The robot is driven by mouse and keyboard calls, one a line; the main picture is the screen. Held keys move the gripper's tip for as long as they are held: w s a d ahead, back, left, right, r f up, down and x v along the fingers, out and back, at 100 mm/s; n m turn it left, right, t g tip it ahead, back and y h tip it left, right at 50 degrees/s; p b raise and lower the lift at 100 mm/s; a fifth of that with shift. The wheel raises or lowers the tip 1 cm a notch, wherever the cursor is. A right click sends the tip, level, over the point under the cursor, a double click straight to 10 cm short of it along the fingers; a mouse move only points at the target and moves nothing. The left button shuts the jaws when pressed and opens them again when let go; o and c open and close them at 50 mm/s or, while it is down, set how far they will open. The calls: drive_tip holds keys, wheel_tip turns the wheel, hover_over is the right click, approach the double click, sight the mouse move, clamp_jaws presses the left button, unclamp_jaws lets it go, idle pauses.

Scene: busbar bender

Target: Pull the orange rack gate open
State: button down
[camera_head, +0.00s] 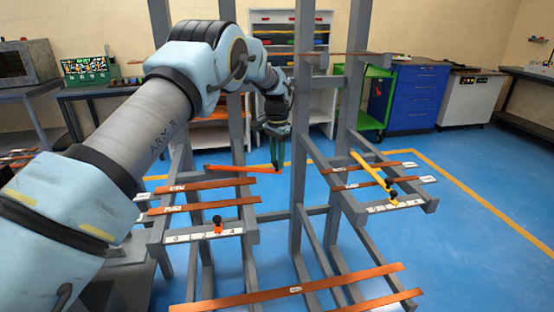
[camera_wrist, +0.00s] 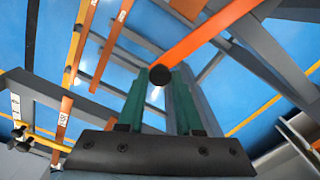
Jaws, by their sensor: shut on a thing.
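The orange rack gate (camera_head: 240,169) is a slim bar reaching across the left part of the grey rack. Its far end lies at my gripper (camera_head: 277,160). In the wrist view the orange gate (camera_wrist: 215,33) runs down from the upper right to a round black knob (camera_wrist: 160,75) at its end. My gripper's green fingers (camera_wrist: 160,88) stand either side of the knob and are shut on it. The fingertips are partly hidden behind the knob. My arm covers part of the rack's left side in the head view.
The grey rack (camera_head: 299,130) has uprights and arms bearing several copper bars (camera_head: 205,207). A yellow gate (camera_head: 370,170) sits on the right arms. Blue floor (camera_head: 470,230) is free to the right.

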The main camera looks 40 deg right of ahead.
drive_tip(key=c, duration=0.6)
unclamp_jaws()
wheel_tip(320, 180, up, 11)
drive_tip(key=b, duration=0.3)
drive_tip(key=shift+f, duration=0.1)
drive_tip(key=w+a+n, duration=0.4)
drive_tip(key=a, duration=1)
drive_tip(key=w+a+n, duration=0.4)
drive_tip(key=a, duration=1)
drive_tip(key=s+a+f+n+t, duration=0.1)
drive_tip(key=s+a+n, duration=0.15)
drive_tip(key=a, duration=0.55)
drive_tip(key=s+a+n, duration=0.1)
drive_tip(key=s+a, duration=0.2)
drive_tip(key=a, duration=0.4)
drive_tip(key=s+a+f+n, duration=0.1)
drive_tip(key=s+a, duration=0.3)
drive_tip(key=s+a+f+n, duration=0.1)
drive_tip(key=s+a+n, duration=0.1)
drive_tip(key=s+a, duration=0.2)
drive_tip(key=s+a+f+n, duration=0.1)
drive_tip(key=s+a+n, duration=0.1)
drive_tip(key=s+a, duration=0.2)
drive_tip(key=shift+s+f+t, duration=0.2)
drive_tip(key=shift+s+t, duration=0.1)
drive_tip(key=shift+s, duration=0.2)
